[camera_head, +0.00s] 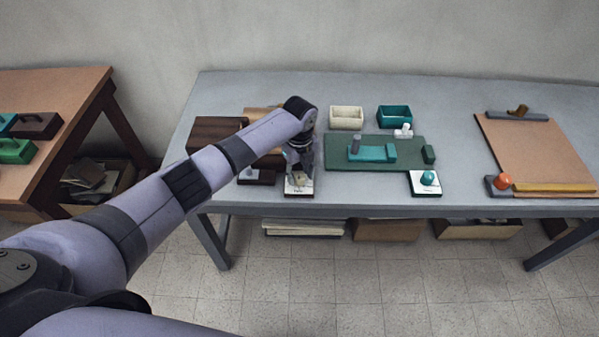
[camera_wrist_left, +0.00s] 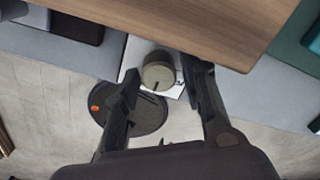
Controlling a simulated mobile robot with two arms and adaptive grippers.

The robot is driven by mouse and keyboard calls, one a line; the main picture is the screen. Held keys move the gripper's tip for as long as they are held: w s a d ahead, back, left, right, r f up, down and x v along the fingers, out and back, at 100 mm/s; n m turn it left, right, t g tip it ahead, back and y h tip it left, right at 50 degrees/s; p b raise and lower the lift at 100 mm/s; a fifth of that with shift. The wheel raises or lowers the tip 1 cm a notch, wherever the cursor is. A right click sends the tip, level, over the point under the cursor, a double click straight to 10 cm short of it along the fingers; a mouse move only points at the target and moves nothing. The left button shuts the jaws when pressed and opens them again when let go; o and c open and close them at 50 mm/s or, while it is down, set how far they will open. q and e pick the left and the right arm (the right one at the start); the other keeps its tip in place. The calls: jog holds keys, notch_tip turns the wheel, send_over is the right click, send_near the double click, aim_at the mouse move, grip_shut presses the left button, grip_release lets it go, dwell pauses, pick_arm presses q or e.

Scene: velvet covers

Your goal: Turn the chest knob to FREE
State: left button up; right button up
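The chest (camera_head: 214,132) is brown wood at the left of the grey table, partly hidden behind my left arm. Its wooden face fills the top of the left wrist view (camera_wrist_left: 205,22). The knob (camera_wrist_left: 158,72) is round and grey-beige with a short dark mark on its lower side, on a white plate (camera_head: 299,190) at the chest's front. The plate's lettering is too small to read. My left gripper (camera_head: 299,166) is above the plate. In the wrist view its fingers (camera_wrist_left: 160,68) are apart, one on each side of the knob, with small gaps visible. My right gripper is not in view.
To the right are a green mat (camera_head: 410,148) with a teal block (camera_head: 372,153), a white plate with a teal knob (camera_head: 428,178), and cream (camera_head: 346,118) and teal (camera_head: 394,116) trays. A clipboard-like board (camera_head: 545,150) lies farther right. Table between them is bare.

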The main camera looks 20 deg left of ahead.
aim_at(299, 175)
pick_arm(q)
notch_tip(299, 175, up, 12)
dwell(0.6)
